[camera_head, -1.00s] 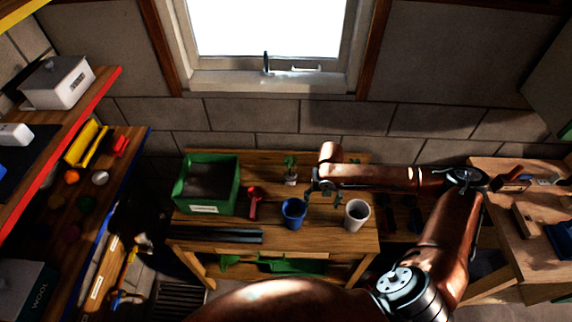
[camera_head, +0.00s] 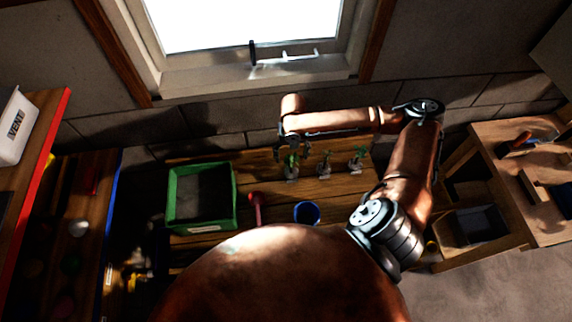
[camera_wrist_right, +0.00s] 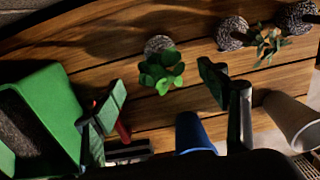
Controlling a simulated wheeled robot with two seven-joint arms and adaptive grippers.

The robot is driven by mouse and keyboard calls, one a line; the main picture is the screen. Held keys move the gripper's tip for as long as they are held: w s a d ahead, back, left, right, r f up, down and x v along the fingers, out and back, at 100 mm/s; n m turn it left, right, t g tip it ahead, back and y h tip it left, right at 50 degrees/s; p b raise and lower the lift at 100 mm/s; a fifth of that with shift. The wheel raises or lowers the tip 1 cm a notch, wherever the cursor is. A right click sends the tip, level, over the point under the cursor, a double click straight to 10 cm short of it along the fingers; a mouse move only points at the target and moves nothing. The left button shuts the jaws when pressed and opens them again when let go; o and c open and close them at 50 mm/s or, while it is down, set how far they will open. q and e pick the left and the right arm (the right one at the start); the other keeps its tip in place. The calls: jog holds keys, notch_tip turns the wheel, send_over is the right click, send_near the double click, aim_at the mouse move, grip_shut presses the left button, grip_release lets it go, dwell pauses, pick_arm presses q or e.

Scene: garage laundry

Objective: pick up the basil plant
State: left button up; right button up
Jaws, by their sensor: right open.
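The basil plant (camera_head: 291,166), with broad rounded green leaves, stands upright in a small grey pot on the wooden bench (camera_head: 215,243). In the right wrist view the basil (camera_wrist_right: 162,72) shows from above, its leaves lying between the lines of the two fingers. My right gripper (camera_head: 293,147) is open and empty, above and close to the plant. In the wrist view its fingertips (camera_wrist_right: 163,88) are spread to either side of the leaves. Whether they touch the plant I cannot tell. My left gripper is not in view.
Two other potted plants (camera_head: 325,164) (camera_head: 358,157) stand to the right of the basil. A green bin (camera_head: 233,205) is to the left, with a red tool (camera_head: 256,207) beside it. A blue cup (camera_head: 307,212) and a pale cup (camera_wrist_right: 292,120) stand nearer me.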

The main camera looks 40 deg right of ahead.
jog(key=shift+s+f, duration=0.15)
jog(key=shift+f, duration=0.8)
jog(key=shift+w+f+p, duration=0.2)
jog(key=shift+f+p, duration=0.2)
jog(key=shift+f, duration=2.15)
jog(key=shift+c, duration=0.2)
grip_shut()
